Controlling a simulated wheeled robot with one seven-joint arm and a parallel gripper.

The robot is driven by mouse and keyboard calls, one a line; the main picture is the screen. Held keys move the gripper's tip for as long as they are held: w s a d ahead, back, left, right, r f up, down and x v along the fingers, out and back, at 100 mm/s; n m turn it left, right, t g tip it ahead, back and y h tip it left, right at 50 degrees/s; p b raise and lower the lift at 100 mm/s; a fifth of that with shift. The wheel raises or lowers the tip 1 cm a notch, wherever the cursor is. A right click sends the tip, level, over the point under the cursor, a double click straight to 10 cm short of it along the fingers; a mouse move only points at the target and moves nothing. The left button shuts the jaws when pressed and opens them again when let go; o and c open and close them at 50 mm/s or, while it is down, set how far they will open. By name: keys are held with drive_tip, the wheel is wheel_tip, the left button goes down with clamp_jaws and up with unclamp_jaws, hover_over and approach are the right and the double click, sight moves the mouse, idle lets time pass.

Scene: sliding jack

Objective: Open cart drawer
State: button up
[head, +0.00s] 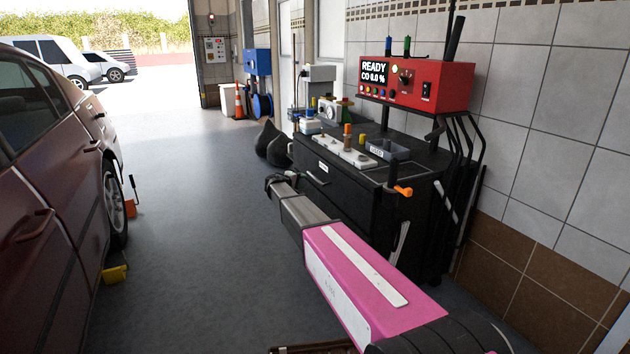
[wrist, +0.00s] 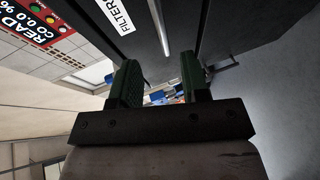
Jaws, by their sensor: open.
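The black cart (head: 345,205) stands against the tiled wall, right of centre in the head view. Its front has a drawer with a small white label (head: 323,166) and a pale bar handle (head: 318,179); the drawer looks closed. In the wrist view the handle (wrist: 161,28) is a pale bar beside the label reading "FILTER…" (wrist: 112,14). My gripper (head: 274,182) is in front of the cart's drawer side. In the wrist view its two dark green fingers (wrist: 159,66) are apart with nothing seen held. The handle's near end appears just beyond the fingertips; contact cannot be told.
A red analyser box (head: 415,82) reading "READY" stands above the cart. An orange-handled part (head: 403,190) sticks out at the cart's near side. A dark red car (head: 50,190) is at left. The floor between is clear.

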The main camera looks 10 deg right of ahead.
sight(315, 179)
drive_tip(key=x, duration=1)
drive_tip(key=shift+w+d+f, duration=0.1)
drive_tip(key=shift+w+d, duration=0.15)
clamp_jaws()
